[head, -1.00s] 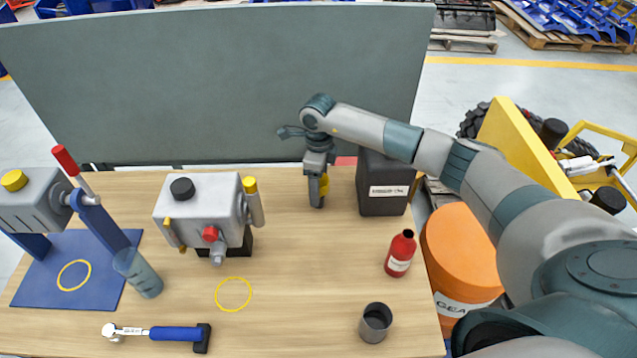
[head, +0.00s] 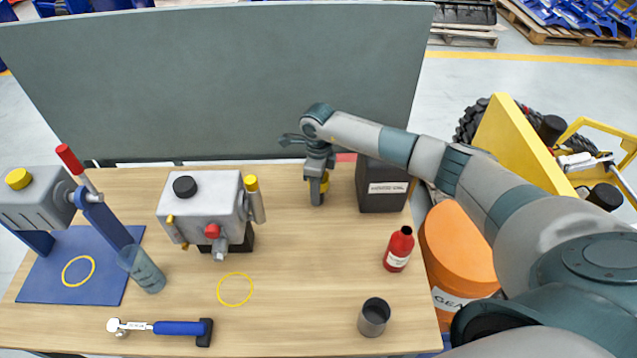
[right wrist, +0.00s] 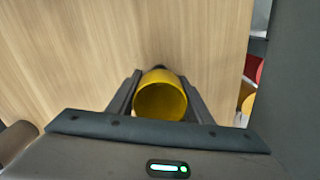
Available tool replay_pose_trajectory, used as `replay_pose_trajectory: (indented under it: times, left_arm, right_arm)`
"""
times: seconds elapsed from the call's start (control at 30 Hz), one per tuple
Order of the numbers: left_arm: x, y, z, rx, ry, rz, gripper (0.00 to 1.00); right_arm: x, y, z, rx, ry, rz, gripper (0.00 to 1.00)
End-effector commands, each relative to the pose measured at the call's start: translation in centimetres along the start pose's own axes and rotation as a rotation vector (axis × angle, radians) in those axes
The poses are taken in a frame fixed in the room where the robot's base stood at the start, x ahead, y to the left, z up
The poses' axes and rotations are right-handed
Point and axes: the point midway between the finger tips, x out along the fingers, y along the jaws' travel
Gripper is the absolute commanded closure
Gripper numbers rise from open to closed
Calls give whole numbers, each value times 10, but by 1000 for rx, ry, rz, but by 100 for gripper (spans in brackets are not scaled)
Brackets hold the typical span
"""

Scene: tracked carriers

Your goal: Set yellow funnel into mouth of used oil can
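The yellow funnel (right wrist: 160,98) sits between the two fingers of my right gripper in the right wrist view, its round opening facing the camera. Both fingers appear to touch its sides. In the head view only bits of the funnel (head: 325,183) show beside the finger of my right gripper (head: 317,193), low over the back of the table. Whether the funnel touches the table is unclear. The dark used oil can (head: 383,200) with a white label stands just to the right. My arm covers its top, so its mouth is hidden. My left gripper is out of view.
A grey machine block (head: 207,205) stands left of the gripper. A red bottle (head: 399,248) and a dark cup (head: 374,317) stand at the front right. A tall grey panel (head: 220,85) rises behind the table. An orange drum (head: 458,250) is beside the right edge.

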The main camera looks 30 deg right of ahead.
Motion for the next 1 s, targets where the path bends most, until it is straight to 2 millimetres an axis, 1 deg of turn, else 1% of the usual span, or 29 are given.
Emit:
replay_pose_trajectory:
  times: [0.27, 0.37, 0.47, 0.57, 0.8, 1.0]
  left_arm:
    - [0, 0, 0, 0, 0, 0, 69]
    - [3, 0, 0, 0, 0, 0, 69]
    - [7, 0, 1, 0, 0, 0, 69]
    - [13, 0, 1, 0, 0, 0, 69]
    - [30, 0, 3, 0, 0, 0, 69]
    - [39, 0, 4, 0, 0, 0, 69]
  right_arm:
    - [-1, 0, 0, 0, -1, -1, 76]
    - [-4, 0, 0, 0, -2, -1, 76]
    - [-11, -1, 0, 0, -1, -2, 76]
    - [-24, -1, 0, -2, -3, -3, 76]
    - [-63, -1, 1, -1, -4, -4, 76]
    - [-90, -1, 1, 0, -3, -2, 76]
